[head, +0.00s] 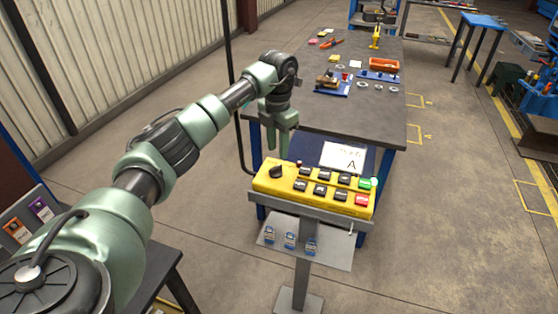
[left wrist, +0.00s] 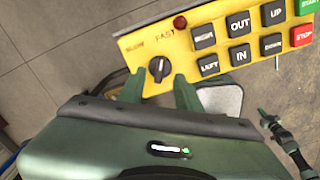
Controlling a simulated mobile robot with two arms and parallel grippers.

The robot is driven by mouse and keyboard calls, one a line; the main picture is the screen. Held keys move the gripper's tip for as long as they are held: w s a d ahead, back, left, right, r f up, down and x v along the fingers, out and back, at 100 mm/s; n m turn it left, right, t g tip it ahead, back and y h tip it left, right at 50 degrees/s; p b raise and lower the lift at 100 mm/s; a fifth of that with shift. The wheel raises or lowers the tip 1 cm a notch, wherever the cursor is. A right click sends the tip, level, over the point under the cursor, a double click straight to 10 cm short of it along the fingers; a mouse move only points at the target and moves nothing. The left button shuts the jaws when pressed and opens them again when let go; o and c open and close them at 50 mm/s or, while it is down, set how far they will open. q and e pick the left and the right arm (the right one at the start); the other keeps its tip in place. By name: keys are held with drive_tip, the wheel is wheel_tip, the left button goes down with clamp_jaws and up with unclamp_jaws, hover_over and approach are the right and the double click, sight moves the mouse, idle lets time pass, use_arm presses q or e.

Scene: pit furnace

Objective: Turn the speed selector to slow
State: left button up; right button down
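The speed selector (head: 276,171) is a black rotary knob at the left end of the yellow control panel (head: 315,201). In the left wrist view the knob (left wrist: 159,69) has a white mark that runs nearly upright, leaning slightly to the right. The label SLOW is at its left and FAST at its upper right. My left gripper (head: 277,150) is above the knob. In the left wrist view its fingers (left wrist: 158,90) are apart and empty, below the knob in the picture, one to each side. A thin arm, apparently my right, shows small at lower right there; its fingers are unclear.
Several black buttons, a green START (head: 365,184) and a red STOP (head: 361,200) lie right of the knob. A small dark red lamp or button (left wrist: 180,22) is near FAST. A workbench (head: 330,110) with parts stands behind the panel; open floor lies right.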

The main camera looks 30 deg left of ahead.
sight(278, 165)
use_arm(q)
drive_tip(key=shift+f+p, duration=0.7)
drive_tip(key=shift+f, duration=2.3)
clamp_jaws()
